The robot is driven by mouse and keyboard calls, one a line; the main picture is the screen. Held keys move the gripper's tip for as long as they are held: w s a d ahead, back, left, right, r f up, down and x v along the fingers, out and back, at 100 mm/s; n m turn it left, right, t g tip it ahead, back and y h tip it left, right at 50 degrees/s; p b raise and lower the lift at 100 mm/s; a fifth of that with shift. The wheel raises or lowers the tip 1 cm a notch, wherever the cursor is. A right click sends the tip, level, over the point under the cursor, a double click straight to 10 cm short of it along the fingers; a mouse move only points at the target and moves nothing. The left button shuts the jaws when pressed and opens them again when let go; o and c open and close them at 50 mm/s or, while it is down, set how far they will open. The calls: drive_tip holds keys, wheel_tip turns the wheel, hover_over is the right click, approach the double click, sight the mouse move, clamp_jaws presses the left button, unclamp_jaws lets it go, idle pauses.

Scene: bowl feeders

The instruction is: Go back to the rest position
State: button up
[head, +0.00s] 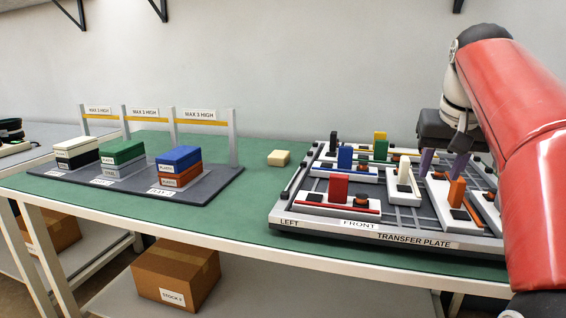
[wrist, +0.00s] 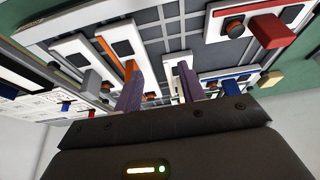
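My gripper (head: 444,163) is over the right part of the transfer plate (head: 378,236) in the head view, with its two purple fingers pointing down. In the wrist view my gripper (wrist: 158,88) has its fingers spread apart, with only plate surface between them, so it is open and empty. A cream block (head: 404,171) stands upright left of the fingers, and an orange block (head: 456,192) stands just below them in the picture. Whether the fingertips touch anything on the plate is hard to tell. The red arm hides the plate's right end.
A red block (head: 338,187), a blue block (head: 345,156) and a green block (head: 380,146) stand on the plate's left part. A grey rack (head: 205,192) with stacked blocks and upright posts is at left.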

drive_tip(key=s+a+f+n, duration=0.1)
drive_tip(key=s+a+f, duration=0.3)
drive_tip(key=s+f, duration=0.2)
drive_tip(key=s+a+f+n, duration=0.1)
drive_tip(key=s+a+f, duration=0.3)
drive_tip(key=s+f, duration=0.3)
drive_tip(key=s+a+f+n+t+y, duration=0.1)
drive_tip(key=s+a+f, duration=0.4)
drive_tip(key=f, duration=0.6)
drive_tip(key=shift+s+f, duration=0.3)
drive_tip(key=shift+s, duration=0.85)
